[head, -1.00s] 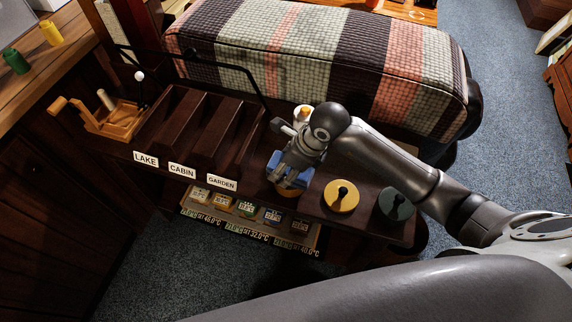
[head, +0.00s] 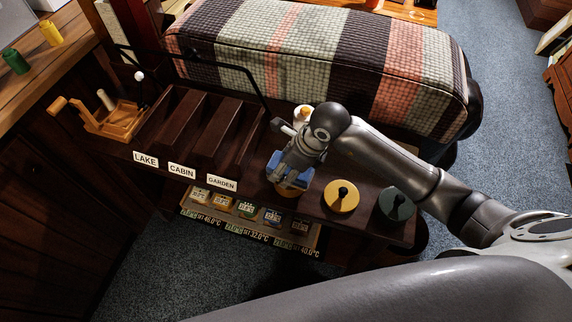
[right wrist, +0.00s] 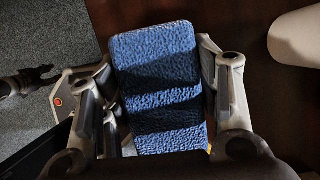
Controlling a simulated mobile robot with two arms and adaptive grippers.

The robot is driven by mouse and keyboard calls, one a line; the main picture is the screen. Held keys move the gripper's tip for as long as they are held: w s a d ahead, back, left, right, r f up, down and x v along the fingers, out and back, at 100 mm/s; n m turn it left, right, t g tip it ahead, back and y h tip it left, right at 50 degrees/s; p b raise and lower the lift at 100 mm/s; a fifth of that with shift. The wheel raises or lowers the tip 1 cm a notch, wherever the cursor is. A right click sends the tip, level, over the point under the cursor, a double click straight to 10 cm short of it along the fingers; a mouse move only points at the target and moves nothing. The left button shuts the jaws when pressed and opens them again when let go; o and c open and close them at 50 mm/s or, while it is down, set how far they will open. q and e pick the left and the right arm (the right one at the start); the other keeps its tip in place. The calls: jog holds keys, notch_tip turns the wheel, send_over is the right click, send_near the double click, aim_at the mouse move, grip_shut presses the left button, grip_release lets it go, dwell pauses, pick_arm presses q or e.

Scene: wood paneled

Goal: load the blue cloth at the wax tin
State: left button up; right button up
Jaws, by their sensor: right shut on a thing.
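A blue textured cloth block (head: 289,171) is in my right gripper (head: 295,164), above the near edge of the dark shelf. In the right wrist view the cloth (right wrist: 158,82) sits between the two fingers of my right gripper (right wrist: 165,95), which is shut on it. A round tan rim (head: 286,191) shows just below the cloth in the head view; it may be the wax tin, mostly hidden. I cannot tell whether the cloth touches it.
A yellow disc (head: 342,196) and a dark green disc (head: 396,204), both with black knobs, lie to the right. Dark slots labelled LAKE, CABIN and GARDEN (head: 222,183) stand left. A white bottle (head: 302,114) stands behind the gripper. A striped bench (head: 330,60) is at the back.

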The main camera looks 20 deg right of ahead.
jog(key=shift+r+p, duration=2.25)
jog(key=shift+r, duration=1.25)
